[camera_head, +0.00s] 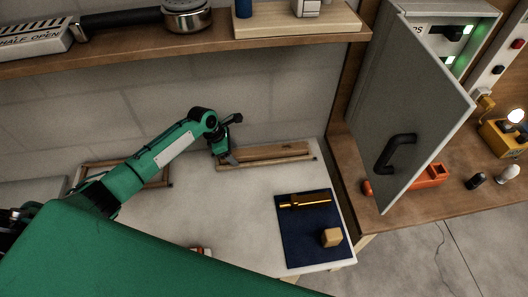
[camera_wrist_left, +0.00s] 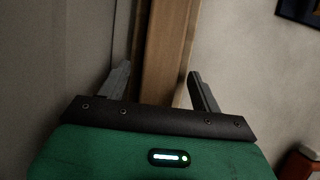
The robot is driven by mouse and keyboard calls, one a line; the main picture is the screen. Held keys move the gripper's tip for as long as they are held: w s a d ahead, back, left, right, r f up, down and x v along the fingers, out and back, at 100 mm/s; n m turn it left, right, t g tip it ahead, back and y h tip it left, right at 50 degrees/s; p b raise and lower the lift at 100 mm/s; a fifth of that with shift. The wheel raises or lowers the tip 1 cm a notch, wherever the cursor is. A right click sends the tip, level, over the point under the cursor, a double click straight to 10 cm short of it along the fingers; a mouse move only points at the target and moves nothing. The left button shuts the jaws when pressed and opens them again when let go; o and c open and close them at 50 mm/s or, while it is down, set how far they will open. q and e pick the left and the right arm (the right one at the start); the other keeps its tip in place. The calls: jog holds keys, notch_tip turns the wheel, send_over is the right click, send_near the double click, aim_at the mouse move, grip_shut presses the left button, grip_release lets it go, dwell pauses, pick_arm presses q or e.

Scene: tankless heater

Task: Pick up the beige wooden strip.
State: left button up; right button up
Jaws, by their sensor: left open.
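The beige wooden strip (camera_head: 278,151) lies lengthwise in a low wooden holder (camera_head: 280,162) at the back of the white table, near the wall. My left gripper (camera_head: 228,158) is over the strip's left end, pointing down. In the left wrist view, my left gripper (camera_wrist_left: 160,76) has its two fingers spread on either side of the wooden strip (camera_wrist_left: 166,50), with a visible gap on the right side. The gripper is open. Whether a finger touches the strip cannot be told. My right gripper is not in view.
A wooden shelf (camera_head: 160,47) runs above the table. A dark blue mat (camera_head: 299,252) holds a brass-coloured piece (camera_head: 304,202) and a wooden cube (camera_head: 332,237). A grey cabinet door (camera_head: 418,110) stands open at right. Another wooden frame (camera_head: 100,162) lies behind my left arm.

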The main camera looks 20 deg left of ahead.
pick_arm(q)
jog(key=shift+f, duration=0.15)
jog(key=c, duration=1.3)
jog(key=shift+o, duration=0.2)
